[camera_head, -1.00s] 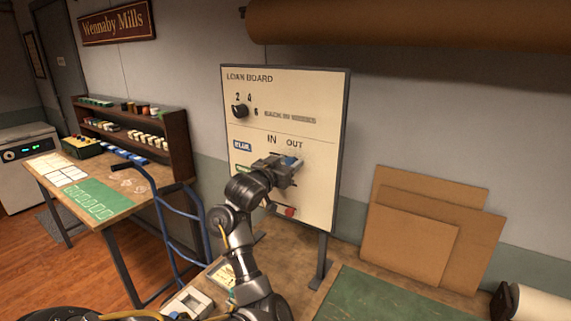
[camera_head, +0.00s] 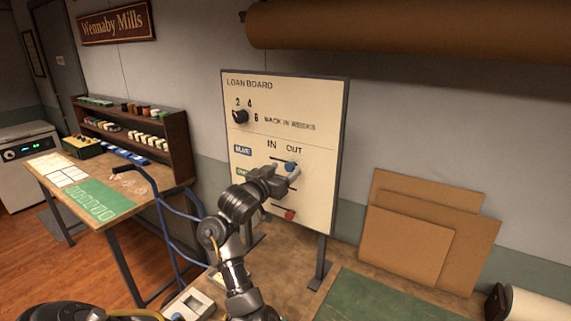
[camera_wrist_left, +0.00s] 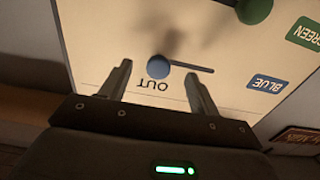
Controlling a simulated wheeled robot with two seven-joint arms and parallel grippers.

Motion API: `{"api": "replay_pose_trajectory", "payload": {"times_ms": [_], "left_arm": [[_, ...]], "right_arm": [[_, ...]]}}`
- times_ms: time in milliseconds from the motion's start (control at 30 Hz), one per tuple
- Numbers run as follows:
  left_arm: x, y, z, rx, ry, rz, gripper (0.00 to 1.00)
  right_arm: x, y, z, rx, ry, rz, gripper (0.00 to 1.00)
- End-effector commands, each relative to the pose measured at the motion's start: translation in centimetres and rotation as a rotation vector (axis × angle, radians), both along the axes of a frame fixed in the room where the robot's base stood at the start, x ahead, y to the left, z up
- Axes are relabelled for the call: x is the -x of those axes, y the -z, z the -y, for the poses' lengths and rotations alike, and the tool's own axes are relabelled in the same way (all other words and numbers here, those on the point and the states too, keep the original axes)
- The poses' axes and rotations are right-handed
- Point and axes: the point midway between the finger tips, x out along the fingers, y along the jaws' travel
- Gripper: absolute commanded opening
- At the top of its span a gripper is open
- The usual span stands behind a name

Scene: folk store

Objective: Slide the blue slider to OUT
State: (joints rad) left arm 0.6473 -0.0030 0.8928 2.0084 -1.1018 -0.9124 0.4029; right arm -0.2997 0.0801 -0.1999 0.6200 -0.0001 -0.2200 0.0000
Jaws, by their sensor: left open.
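The loan board (camera_head: 320,100) stands upright, with IN and OUT printed above its slider slots. The blue slider (camera_head: 290,166) is a round blue knob under OUT. In the left wrist view the blue slider (camera_wrist_left: 158,70) sits at the OUT end of its slot, which runs on to the right, empty. My left gripper (camera_head: 284,182) is in front of the board, just below the blue knob in the head view. In the left wrist view my left gripper (camera_wrist_left: 156,76) is open, its fingers framing the knob without visible contact. My right gripper is not in view.
A green knob (camera_wrist_left: 255,8) is in the left wrist view; my gripper hides it in the head view. A red knob (camera_head: 289,215) is lower on the board. A black dial (camera_head: 240,116) is above. Brown boards (camera_head: 405,245) lean at right; a blue-railed cart (camera_head: 160,210) stands left.

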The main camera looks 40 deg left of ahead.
Motion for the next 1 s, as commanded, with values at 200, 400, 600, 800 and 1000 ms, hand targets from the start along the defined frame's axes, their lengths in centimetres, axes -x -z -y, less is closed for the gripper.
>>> {"api": "replay_pose_trajectory", "payload": {"times_ms": [200, 400, 600, 800, 1000], "left_arm": [[1.7, -0.3, 0.2, 0.0, -0.001, -0.003, 0.62], [3.4, -0.4, 0.4, -0.001, 0.0, -0.003, 0.62], [5.1, -0.2, 0.5, -0.001, -0.002, -0.002, 0.62], [6.3, -0.1, 0.7, 0.0, -0.001, -0.001, 0.62], [6.5, 0.0, 0.7, 0.001, 0.0, 0.0, 0.62]], "right_arm": [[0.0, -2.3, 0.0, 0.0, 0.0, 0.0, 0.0], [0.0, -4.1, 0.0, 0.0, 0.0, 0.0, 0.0], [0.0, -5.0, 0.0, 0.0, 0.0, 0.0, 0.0], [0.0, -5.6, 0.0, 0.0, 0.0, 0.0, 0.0], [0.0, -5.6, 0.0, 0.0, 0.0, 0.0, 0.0]]}}
